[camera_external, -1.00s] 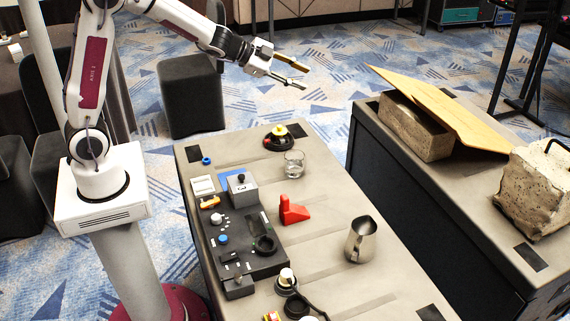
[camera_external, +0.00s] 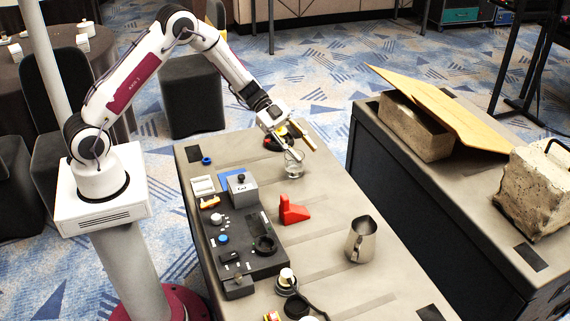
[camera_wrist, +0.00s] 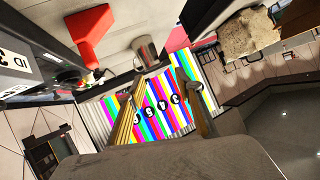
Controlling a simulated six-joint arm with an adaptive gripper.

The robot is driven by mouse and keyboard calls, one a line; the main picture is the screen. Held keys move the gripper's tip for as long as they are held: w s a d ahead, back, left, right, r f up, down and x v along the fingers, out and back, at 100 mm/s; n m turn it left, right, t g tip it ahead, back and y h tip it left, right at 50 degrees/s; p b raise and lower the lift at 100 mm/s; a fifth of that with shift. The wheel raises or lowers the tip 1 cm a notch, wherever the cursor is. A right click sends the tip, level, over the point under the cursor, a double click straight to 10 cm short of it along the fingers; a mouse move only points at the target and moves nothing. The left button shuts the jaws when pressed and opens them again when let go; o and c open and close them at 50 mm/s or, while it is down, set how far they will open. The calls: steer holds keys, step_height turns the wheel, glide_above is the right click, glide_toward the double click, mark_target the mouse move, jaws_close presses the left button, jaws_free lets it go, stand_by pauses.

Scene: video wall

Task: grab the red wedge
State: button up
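The red wedge (camera_external: 293,210) stands on the grey table, right of the dark control panel. It also shows in the wrist view (camera_wrist: 90,36) at the upper left. My gripper (camera_external: 306,154) is above the far part of the table, over the glass and beyond the wedge. Its two fingers are apart with nothing between them, and they also show spread in the wrist view (camera_wrist: 163,110). The gripper does not touch the wedge.
A clear glass (camera_external: 294,170) is partly hidden behind my fingers. A metal pitcher (camera_external: 361,240) stands right of the wedge. A dark control panel (camera_external: 240,246) and a grey box (camera_external: 242,190) are on the left. The table between wedge and pitcher is clear.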

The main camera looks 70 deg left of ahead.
mark_target(285, 196)
steer(key=s+d+f+m+g+h, duration=0.1)
steer(key=s+f+g+h, duration=0.2)
steer(key=s+f+g, duration=0.2)
steer(key=s+f, duration=0.2)
steer(key=s, duration=0.2)
steer(key=shift+d+m, duration=0.2)
steer(key=shift+m, duration=0.2)
steer(key=shift+s+f, duration=0.1)
steer(key=shift+f, duration=0.05)
steer(key=shift+x, duration=1.25)
steer(key=shift+x, duration=2.6)
jaws_close()
